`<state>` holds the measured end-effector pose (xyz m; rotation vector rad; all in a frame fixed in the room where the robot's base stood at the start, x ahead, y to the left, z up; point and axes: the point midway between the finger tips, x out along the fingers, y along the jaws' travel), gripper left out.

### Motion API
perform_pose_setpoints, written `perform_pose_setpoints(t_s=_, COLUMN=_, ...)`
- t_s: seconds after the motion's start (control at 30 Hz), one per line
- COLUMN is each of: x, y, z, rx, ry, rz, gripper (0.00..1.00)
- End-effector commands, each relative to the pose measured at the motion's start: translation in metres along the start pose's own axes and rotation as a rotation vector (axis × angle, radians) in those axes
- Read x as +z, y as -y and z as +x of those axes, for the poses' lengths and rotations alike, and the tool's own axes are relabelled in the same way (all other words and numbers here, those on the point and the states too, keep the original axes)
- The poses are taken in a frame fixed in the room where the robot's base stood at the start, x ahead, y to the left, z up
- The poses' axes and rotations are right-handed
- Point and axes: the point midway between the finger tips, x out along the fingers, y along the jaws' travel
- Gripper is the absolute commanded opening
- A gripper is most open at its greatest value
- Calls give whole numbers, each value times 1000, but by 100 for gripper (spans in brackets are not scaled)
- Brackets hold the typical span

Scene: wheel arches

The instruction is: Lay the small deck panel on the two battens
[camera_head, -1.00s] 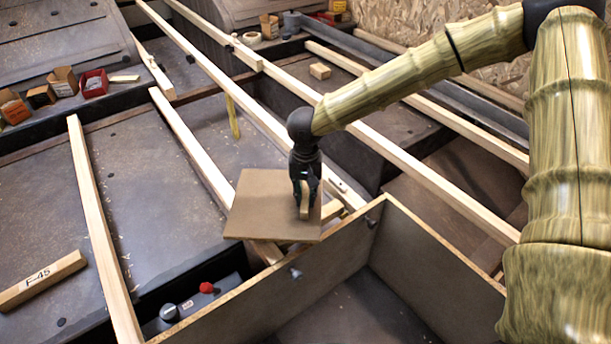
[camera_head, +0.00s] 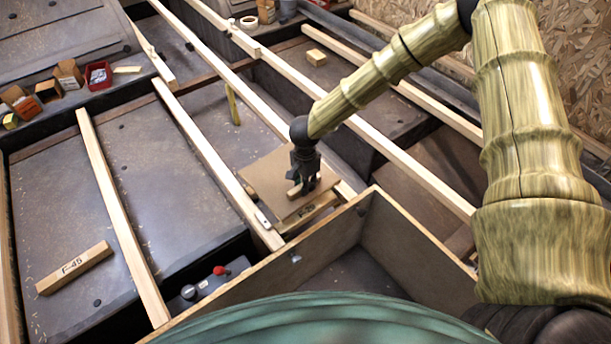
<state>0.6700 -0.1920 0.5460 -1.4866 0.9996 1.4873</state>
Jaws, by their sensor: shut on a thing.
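The small deck panel (camera_head: 266,178) is a flat brown board with a small pale wooden grip on top. My gripper (camera_head: 302,187) is shut on that grip from above. The panel lies across the gap between the left pale batten (camera_head: 203,146) and the right pale batten (camera_head: 262,113). Its left edge is beside the left batten and its right side overlaps the right batten in the picture. I cannot tell whether it touches them or hovers just above. A pale wooden piece shows partly under its near edge.
An open-topped compartment with a thin wooden wall (camera_head: 328,245) stands just in front of the panel. A red knob (camera_head: 220,270) is at its left. Small boxes (camera_head: 68,74) stand at the back left. Another long batten (camera_head: 117,205) runs further left.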

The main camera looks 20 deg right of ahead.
Motion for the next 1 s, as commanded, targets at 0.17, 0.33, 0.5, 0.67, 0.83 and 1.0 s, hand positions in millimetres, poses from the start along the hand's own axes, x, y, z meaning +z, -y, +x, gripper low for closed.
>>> perform_pose_setpoints(t_s=0.17, x=0, y=1, z=-1, rx=-2, ry=-1, rz=35, gripper=0)
perform_pose_setpoints(t_s=0.33, x=0, y=1, z=4, rx=-2, ry=0, rz=39, gripper=0)
perform_pose_setpoints(t_s=0.5, x=0, y=0, z=12, rx=-2, ry=0, rz=38, gripper=0)
perform_pose_setpoints(t_s=0.67, x=0, y=0, z=22, rx=-2, ry=0, rz=38, gripper=0)
perform_pose_setpoints(t_s=0.83, x=0, y=0, z=32, rx=-2, ry=0, rz=38, gripper=0)
perform_pose_setpoints(t_s=1.0, x=0, y=0, z=43, rx=-2, ry=0, rz=38, gripper=0)
